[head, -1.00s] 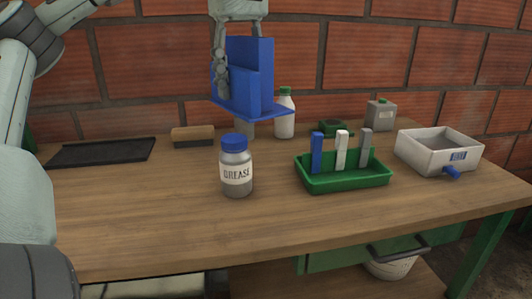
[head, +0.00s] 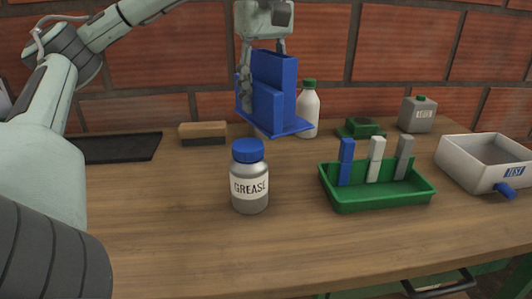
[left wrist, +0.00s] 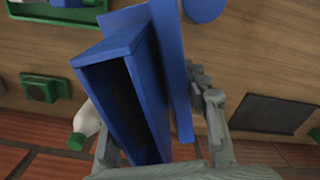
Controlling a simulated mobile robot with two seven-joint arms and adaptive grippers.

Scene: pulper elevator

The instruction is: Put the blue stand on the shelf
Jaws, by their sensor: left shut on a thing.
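The blue stand (head: 268,97) is upright in the air above the back of the wooden workbench. It has a flat base plate and upright walls. My left gripper (head: 262,75) comes down from above and is shut on it. In the left wrist view the stand (left wrist: 125,90) fills the middle, its open hollow side showing, with the fingers (left wrist: 160,125) on either side. The shelf is not clearly in view. My right gripper is not in view.
A grease jar (head: 249,178) stands in front of the stand. A white bottle (head: 308,110) is behind it. A green tray (head: 378,198) with upright strips and a white test box (head: 480,165) are to the right. A brush (head: 203,133) and black mat (head: 120,148) are left.

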